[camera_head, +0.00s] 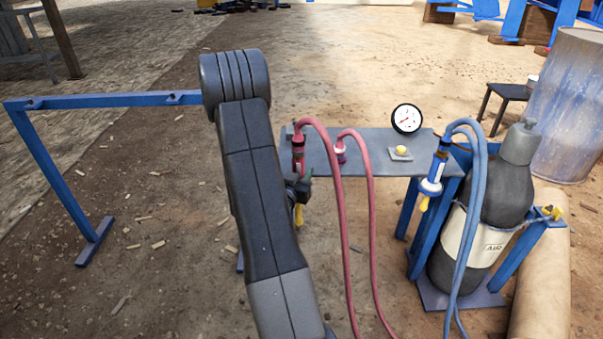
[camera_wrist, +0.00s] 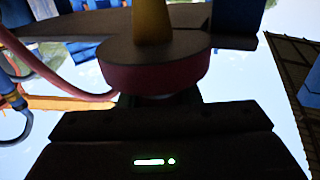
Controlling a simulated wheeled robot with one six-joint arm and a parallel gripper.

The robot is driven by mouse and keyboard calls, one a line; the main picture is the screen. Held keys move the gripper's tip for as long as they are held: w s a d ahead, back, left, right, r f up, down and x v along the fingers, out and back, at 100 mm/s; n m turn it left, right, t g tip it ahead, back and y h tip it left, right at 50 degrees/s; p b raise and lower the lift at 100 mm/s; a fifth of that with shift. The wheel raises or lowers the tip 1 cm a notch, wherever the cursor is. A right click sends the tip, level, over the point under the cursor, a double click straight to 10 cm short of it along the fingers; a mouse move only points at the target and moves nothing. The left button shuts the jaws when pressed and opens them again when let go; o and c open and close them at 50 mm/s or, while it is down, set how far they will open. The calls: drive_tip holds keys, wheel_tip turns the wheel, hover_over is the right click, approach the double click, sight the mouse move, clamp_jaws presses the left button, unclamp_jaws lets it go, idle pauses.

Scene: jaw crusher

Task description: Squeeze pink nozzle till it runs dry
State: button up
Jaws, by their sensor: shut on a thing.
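The pink nozzle (camera_head: 298,150) hangs upright at the left end of the grey table, with a pink hose (camera_head: 338,200) looping from its top. Its yellow tip (camera_head: 298,214) points down below my gripper (camera_head: 298,189). My gripper is shut on the nozzle's lower part; my arm hides part of this grip. In the wrist view, the nozzle's round pink collar (camera_wrist: 155,72) and yellow cone (camera_wrist: 152,22) fill the top middle, just beyond the dark gripper body. I cannot tell whether anything flows from the tip.
The grey table (camera_head: 370,140) carries a dial gauge (camera_head: 407,118), a yellow button (camera_head: 400,150) and a second pink hose fitting (camera_head: 340,153). A blue nozzle (camera_head: 433,178) hangs at its right, by a gas cylinder (camera_head: 506,190). A blue frame (camera_head: 105,100) stands left.

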drive_tip(key=o, duration=1.2)
drive_tip(key=v, duration=1.2)
drive_tip(key=shift+f, duration=0.1)
drive_tip(key=shift+w, duration=0.1)
drive_tip(key=x, duration=1.2)
drive_tip(key=shift+d, duration=0.15)
drive_tip(key=v, duration=0.3)
drive_tip(key=shift+v, duration=0.8)
